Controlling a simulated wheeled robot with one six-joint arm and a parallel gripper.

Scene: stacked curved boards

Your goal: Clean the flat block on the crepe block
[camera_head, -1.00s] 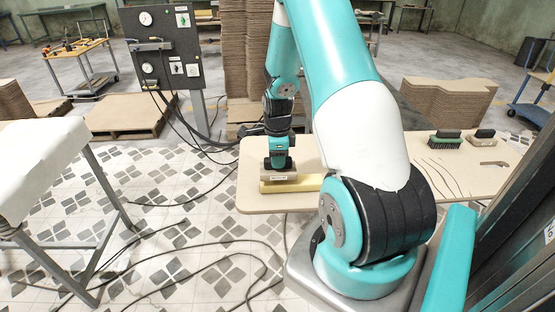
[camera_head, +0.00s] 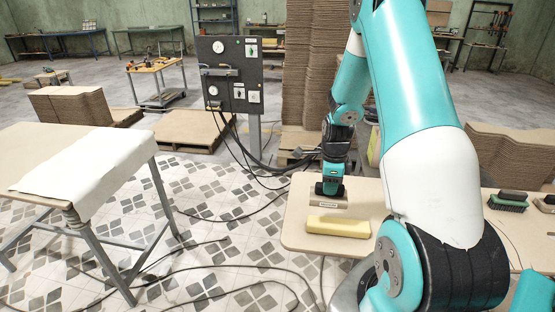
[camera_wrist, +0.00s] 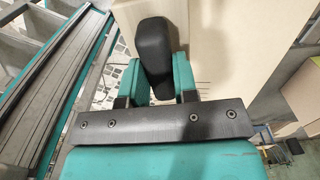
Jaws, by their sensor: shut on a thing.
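The crepe block (camera_head: 338,227) is a long yellow bar lying near the front left of the beige table. My gripper (camera_head: 331,183) is shut on the dark handle of the flat block (camera_head: 328,203), a beige-grey block with a small label on its front. The flat block shows just beyond and above the crepe block in the head view, apart from it; its exact height is hard to tell. In the wrist view my gripper (camera_wrist: 158,88) has its teal fingers around the black rounded handle (camera_wrist: 163,48). The underside of the flat block is hidden.
A green-bristled brush (camera_head: 508,202) and another dark-handled block (camera_head: 545,203) lie at the table's right. A table with a white sheet (camera_head: 90,162) stands at left. Cables cross the tiled floor. A gauge panel (camera_head: 232,75) and stacked boards (camera_head: 302,75) stand behind.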

